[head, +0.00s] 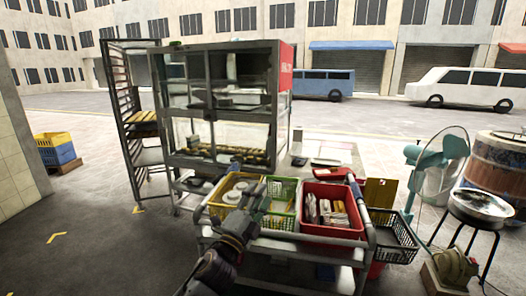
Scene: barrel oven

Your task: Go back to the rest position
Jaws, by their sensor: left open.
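My left gripper (256,194) reaches in from the bottom of the head view, with its arm (220,265) below it. It is open, and its fingers are over the front of the cart, in front of the yellow basket (219,211) and the green basket (280,221). I cannot tell whether it touches either basket. No item shows between its fingers. My right gripper is not in view.
The cart (290,246) also bears a red crate (333,230) of packets. A black basket (397,243) hangs at its right. A glass display cabinet (220,90) and a tall rack (128,120) stand behind. A fan (441,155) and metal pan (480,204) are right.

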